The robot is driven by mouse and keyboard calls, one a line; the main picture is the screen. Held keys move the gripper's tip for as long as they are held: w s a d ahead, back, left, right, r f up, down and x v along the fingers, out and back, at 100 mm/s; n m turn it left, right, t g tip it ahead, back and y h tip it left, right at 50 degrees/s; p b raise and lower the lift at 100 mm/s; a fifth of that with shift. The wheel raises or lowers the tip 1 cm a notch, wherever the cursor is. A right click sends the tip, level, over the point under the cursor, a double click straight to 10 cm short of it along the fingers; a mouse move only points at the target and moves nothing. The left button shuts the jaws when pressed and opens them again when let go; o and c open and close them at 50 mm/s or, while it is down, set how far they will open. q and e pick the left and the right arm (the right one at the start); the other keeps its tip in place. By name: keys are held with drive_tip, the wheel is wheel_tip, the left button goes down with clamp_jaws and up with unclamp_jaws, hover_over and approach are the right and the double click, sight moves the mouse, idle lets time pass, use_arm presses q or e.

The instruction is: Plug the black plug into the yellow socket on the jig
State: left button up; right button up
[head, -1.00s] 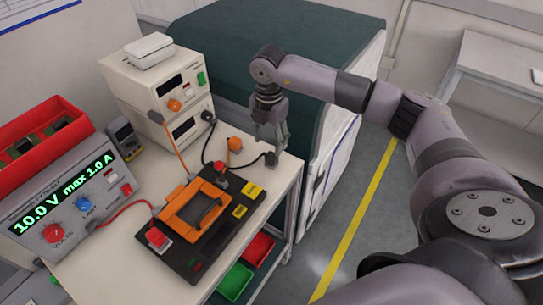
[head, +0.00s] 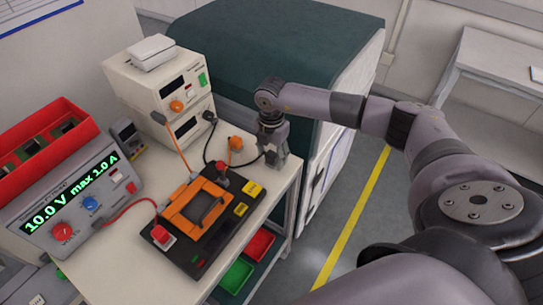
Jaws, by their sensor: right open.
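The black jig (head: 172,252) lies on the trolley top with an orange frame (head: 178,221) on it. Two yellow patches sit along its right side, one near the far corner (head: 254,188) and one nearer (head: 240,209); I cannot tell which is the socket. A black cable (head: 206,152) runs from the power supply across the top to my right gripper (head: 275,162). The gripper points down at the trolley's right edge, beyond the jig. It is open, its fingers down at the spot of the black plug, which they largely hide. My left gripper is not in view.
A red plug (head: 163,236) on a red cable sits at the jig's near left corner. An orange piece (head: 236,143) stands behind the jig. Stacked power supplies (head: 150,82) and a lit supply (head: 75,205) stand left. Red and green bins (head: 237,275) are below.

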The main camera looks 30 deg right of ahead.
drive_tip(key=shift+c, duration=0.4)
drive_tip(key=c, duration=1.1)
